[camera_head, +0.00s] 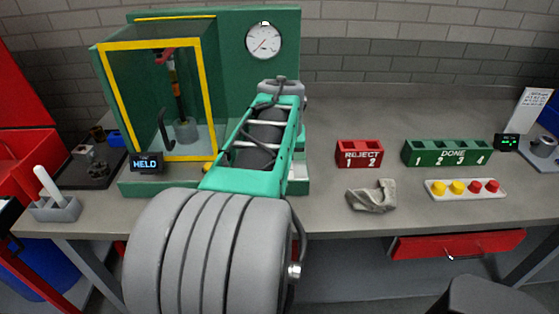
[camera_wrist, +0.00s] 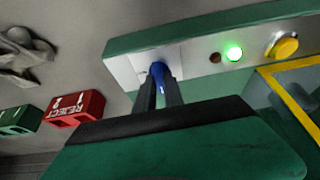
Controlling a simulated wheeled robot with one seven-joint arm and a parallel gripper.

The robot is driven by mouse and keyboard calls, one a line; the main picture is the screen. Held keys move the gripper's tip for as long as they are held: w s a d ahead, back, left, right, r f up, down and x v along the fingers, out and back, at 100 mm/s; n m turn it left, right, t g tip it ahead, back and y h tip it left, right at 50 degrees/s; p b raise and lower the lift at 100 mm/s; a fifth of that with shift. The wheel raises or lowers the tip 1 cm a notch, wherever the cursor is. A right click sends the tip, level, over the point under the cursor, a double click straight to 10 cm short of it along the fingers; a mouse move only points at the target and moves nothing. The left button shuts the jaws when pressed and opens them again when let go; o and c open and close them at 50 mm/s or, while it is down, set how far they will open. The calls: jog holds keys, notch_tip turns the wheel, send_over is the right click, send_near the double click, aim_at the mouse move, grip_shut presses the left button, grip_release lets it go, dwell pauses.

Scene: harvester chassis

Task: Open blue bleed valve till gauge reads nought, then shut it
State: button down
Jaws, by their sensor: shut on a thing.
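The blue bleed valve (camera_wrist: 158,70) shows in the wrist view on a pale plate of the green rig's front panel. My gripper (camera_wrist: 160,82) is shut on its handle, with one dark finger on each side. The fingers hide part of the handle, so I cannot tell how far it is turned. The round white gauge (camera_head: 263,41) is on the green back panel in the head view. Its thin needle is too small to read exactly. In the head view my arm hides the gripper and the valve.
On the panel, a green lamp (camera_wrist: 235,53) is lit beside a dark lamp (camera_wrist: 215,57) and a yellow button (camera_wrist: 284,46). A yellow-framed guard (camera_head: 206,95) stands at left. The red reject bin (camera_head: 360,154), green done bin (camera_head: 447,153) and crumpled cloth (camera_head: 372,196) lie at right.

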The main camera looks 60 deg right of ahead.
dwell(0.4)
jog(key=c, duration=1.4)
grip_release()
jog(key=shift+c, duration=0.2)
jog(key=v, duration=0.7)
jog(key=shift+s+a+r, duration=0.15)
jog(key=shift+r, duration=0.2)
